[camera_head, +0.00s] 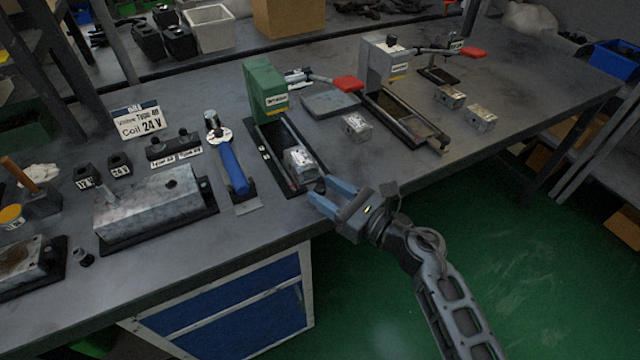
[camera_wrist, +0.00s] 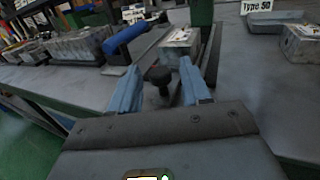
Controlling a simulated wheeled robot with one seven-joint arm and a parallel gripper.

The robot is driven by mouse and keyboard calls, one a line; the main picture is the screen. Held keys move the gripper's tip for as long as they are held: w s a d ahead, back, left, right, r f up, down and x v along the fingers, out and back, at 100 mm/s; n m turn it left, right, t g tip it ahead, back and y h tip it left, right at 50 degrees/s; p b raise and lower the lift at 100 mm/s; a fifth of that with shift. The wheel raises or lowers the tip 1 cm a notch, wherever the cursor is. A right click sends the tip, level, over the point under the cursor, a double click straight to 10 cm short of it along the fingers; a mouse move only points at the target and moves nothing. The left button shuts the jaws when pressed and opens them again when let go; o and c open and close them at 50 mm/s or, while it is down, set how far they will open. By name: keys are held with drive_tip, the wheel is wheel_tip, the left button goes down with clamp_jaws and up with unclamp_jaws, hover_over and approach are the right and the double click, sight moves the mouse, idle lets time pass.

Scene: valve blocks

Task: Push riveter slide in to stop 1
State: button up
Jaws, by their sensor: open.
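A green bench press (camera_head: 264,88) with a red-handled lever stands on the bench. I take it for the riveter; its yellow label is too small to read. A dark slide track (camera_head: 270,145) runs from it toward the bench's front edge. A metal valve block (camera_head: 300,163) sits near the track's front end; it also shows in the wrist view (camera_wrist: 180,42). My gripper (camera_head: 324,190) is open at that front end. In the wrist view a black knob (camera_wrist: 158,77) stands between the two blue fingers, with gaps on both sides. Stop 1 cannot be made out.
A blue-handled tool (camera_head: 233,168) lies left of the track. A loose metal block (camera_head: 356,127) lies to the right. A grey press (camera_head: 386,62) with its own track (camera_head: 405,120) stands farther right.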

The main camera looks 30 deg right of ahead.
drive_tip(key=shift+x, duration=1.05)
clamp_jaws()
